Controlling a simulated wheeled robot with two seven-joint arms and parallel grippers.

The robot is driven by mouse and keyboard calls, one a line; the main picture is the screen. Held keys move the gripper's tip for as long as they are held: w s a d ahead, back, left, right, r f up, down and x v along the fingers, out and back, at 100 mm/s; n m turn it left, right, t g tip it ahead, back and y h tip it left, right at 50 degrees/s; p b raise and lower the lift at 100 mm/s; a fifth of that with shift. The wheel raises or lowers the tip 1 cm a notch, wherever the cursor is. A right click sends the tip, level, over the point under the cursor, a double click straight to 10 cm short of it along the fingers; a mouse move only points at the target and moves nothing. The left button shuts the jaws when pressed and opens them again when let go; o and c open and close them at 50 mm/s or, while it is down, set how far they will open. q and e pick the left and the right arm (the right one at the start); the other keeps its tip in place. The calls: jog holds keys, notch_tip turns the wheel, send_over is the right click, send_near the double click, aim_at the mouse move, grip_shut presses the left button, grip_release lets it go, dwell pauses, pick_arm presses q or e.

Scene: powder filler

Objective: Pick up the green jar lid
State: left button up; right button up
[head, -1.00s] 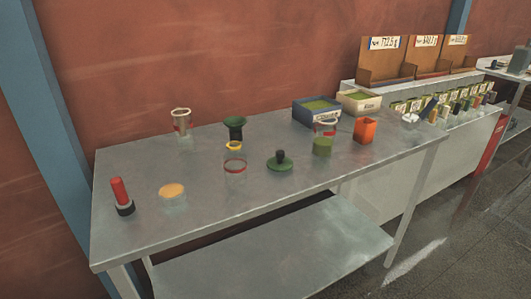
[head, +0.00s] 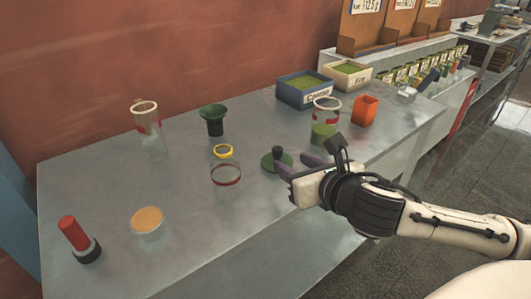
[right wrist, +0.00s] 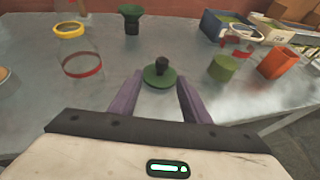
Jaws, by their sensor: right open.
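The green jar lid (head: 267,161) is a flat disc with a dark knob on top. It lies on the metal table, and it also shows in the right wrist view (right wrist: 157,81). My right gripper (head: 296,164) is open and empty, just to the right of the lid. In the right wrist view its two purple fingers (right wrist: 157,92) point toward the lid, with the knob between their lines. I cannot tell whether the fingers touch the lid. My left gripper is not in view.
Left of the lid stands a clear jar with a red band (head: 226,177). A dark green funnel (head: 213,120) is behind.

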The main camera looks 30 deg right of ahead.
aim_at(280, 155)
jog(key=x, duration=0.3)
jog(key=shift+w+d+f, duration=0.1)
jog(key=shift+w+d, duration=0.05)
jog(key=shift+w, duration=0.1)
jog(key=x, duration=0.4)
jog(key=shift+w+d+f, duration=0.1)
jog(key=shift+d+f, duration=0.05)
jog(key=shift+w+f, duration=0.1)
jog(key=shift+w, duration=0.25)
jog(key=shift+w+f, duration=0.1)
jog(key=c, duration=1.1)
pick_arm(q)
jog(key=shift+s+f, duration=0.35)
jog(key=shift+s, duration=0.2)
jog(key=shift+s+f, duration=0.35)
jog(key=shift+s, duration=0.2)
